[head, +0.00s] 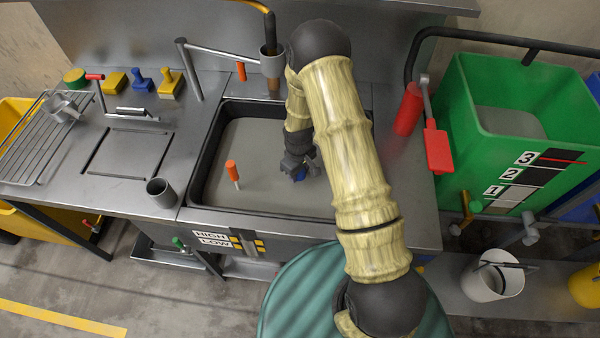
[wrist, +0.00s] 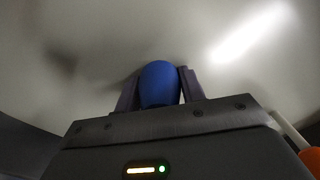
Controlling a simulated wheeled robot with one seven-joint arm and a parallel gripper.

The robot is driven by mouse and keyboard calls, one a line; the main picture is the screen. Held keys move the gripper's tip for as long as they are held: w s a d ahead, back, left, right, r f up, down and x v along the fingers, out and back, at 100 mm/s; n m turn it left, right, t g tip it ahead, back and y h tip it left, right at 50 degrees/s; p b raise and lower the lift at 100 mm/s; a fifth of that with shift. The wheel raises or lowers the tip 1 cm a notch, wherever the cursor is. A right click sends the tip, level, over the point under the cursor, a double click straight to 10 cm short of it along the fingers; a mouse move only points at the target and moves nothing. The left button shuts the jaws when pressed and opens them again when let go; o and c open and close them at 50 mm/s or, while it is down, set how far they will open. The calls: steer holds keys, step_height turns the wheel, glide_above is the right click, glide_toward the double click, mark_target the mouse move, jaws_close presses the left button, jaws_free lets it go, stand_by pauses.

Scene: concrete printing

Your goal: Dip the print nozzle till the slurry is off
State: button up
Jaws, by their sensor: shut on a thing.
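My gripper (head: 296,168) reaches down into the sink basin (head: 197,178), low over the grey, cloudy liquid (head: 262,150). It is shut on a blue, rounded piece (head: 299,175), apparently the print nozzle. In the wrist view the blue piece (wrist: 160,84) sits between the two dark fingers. Its far end is hidden, so I cannot tell how deep it is in the liquid or whether slurry clings to it.
An orange-handled tool (head: 232,171) stands in the basin left of my gripper. A grey cup (head: 161,192) is on the left counter. A faucet (head: 190,70) stands behind. A green tank (head: 480,130) and a red lever (head: 437,148) are at right.

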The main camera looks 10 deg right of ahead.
steer(key=shift+s+d, duration=0.3)
steer(key=shift+d, duration=0.65)
step_height(320, 180, up, 19)
steer(key=p, duration=1.4)
stand_by(1.6)
